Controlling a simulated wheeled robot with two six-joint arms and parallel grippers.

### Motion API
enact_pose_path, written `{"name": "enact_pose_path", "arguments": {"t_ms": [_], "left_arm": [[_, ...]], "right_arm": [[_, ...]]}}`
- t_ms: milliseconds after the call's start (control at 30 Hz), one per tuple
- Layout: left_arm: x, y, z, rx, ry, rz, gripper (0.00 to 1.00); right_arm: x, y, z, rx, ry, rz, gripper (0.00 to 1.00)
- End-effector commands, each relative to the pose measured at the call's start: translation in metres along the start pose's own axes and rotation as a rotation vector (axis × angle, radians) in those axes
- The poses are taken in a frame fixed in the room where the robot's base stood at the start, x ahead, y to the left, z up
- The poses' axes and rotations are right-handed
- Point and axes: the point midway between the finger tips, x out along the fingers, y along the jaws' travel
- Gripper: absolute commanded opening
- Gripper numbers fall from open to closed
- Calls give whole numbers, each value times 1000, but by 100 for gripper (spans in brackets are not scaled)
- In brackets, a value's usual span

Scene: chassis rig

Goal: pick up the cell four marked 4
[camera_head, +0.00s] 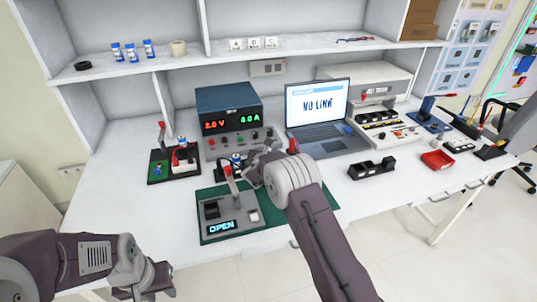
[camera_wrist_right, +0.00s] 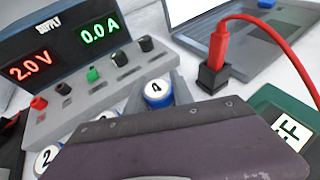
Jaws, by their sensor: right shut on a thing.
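Cell four (camera_wrist_right: 157,92), a blue-and-white cylinder with a black 4 on its top, shows in the right wrist view between grey finger parts. My right gripper (camera_head: 254,167) is shut on it, in front of the power supply; my wrist hides the cell's lower part. A blue-and-white cell top shows beside this gripper in the head view, its number too small to read. Another cell, marked 2 (camera_wrist_right: 45,160), is at the lower left of the right wrist view. My left gripper (camera_head: 148,286) is low at the left in the head view, away from the cells; its jaws are unclear.
The power supply (camera_head: 228,108) reads 2.0 V and 0.0 A. A tester reading OPEN (camera_head: 221,227) lies on a green mat (camera_head: 246,231). A laptop (camera_head: 319,117) reads NO LINK. A black holder (camera_head: 372,169) stands to the right. Several cells sit on the shelf.

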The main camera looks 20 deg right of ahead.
Motion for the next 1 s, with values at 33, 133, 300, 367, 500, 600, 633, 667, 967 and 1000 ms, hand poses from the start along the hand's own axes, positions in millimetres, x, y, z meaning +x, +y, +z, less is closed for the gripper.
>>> {"name": "enact_pose_path", "arguments": {"t_ms": [33,133,300,367,500,600,633,667,967,1000], "left_arm": [[-2,0,0,0,0,0,36],[-6,0,-1,0,0,0,36],[-5,0,-1,0,0,0,36],[-3,0,0,0,0,0,36],[2,0,0,0,0,0,36],[4,0,0,0,0,0,36],[5,0,1,0,0,0,36],[6,0,1,0,0,0,36],[9,0,1,0,0,0,36],[9,0,1,0,0,0,36]], "right_arm": [[-2,0,6,1,-3,0,0],[-8,0,20,3,-4,0,0],[-19,-14,43,3,-4,-5,0],[-25,-28,48,3,-4,-4,0],[-38,-58,63,3,-4,-4,0],[-46,-78,73,3,-5,-4,0],[-49,-84,76,3,-5,-4,0],[-51,-88,78,3,-4,-3,0],[-63,-114,91,1,-3,-1,0],[-63,-114,92,1,-3,-1,0]]}}
